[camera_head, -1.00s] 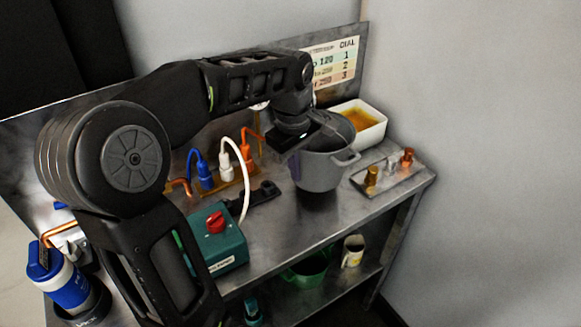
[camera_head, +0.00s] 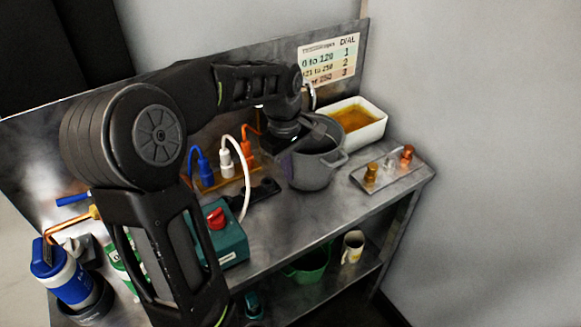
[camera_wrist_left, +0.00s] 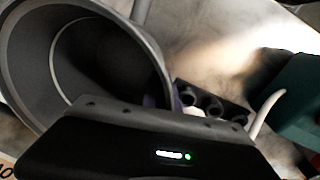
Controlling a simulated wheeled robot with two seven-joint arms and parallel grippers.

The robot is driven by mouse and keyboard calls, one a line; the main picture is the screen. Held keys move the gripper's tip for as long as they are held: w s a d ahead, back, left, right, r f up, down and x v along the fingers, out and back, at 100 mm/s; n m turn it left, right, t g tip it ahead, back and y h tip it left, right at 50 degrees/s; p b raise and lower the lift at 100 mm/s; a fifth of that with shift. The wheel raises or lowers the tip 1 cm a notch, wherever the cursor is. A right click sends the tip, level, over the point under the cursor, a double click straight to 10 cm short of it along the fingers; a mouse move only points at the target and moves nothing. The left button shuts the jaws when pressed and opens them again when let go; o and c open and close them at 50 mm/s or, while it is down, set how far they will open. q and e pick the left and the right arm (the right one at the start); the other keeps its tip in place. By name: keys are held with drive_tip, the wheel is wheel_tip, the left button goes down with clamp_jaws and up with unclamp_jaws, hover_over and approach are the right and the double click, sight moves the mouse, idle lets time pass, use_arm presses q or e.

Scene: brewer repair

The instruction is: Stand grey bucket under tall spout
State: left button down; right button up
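The grey bucket (camera_head: 312,174) is near the back middle of the steel bench, upright or nearly so, its open mouth up. I cannot tell if its base touches the bench. My left gripper (camera_head: 312,132) is at the bucket's back-left rim, over the mouth. In the left wrist view the bucket's inside (camera_wrist_left: 95,60) fills the upper left, beyond the gripper body. The fingertips are hidden, so their grip on the rim is unclear. A tall spout cannot be made out for certain; a pale curved pipe (camera_head: 312,96) shows behind my wrist. My right gripper is not in view.
A white tray of amber liquid (camera_head: 362,133) stands behind and right of the bucket. A plate with metal knobs (camera_head: 388,167) lies to the right. A teal box with a red knob (camera_head: 226,240) and coloured plugs (camera_head: 226,165) are to the left.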

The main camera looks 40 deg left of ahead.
use_arm(q)
drive_tip(key=shift+f, duration=0.15)
drive_tip(key=c, duration=1.6)
unclamp_jaws()
drive_tip(key=shift+c, duration=0.2)
wheel_tip(320, 180, up, 12)
drive_tip(key=s, duration=0.1)
drive_tip(key=shift+s, duration=0.15)
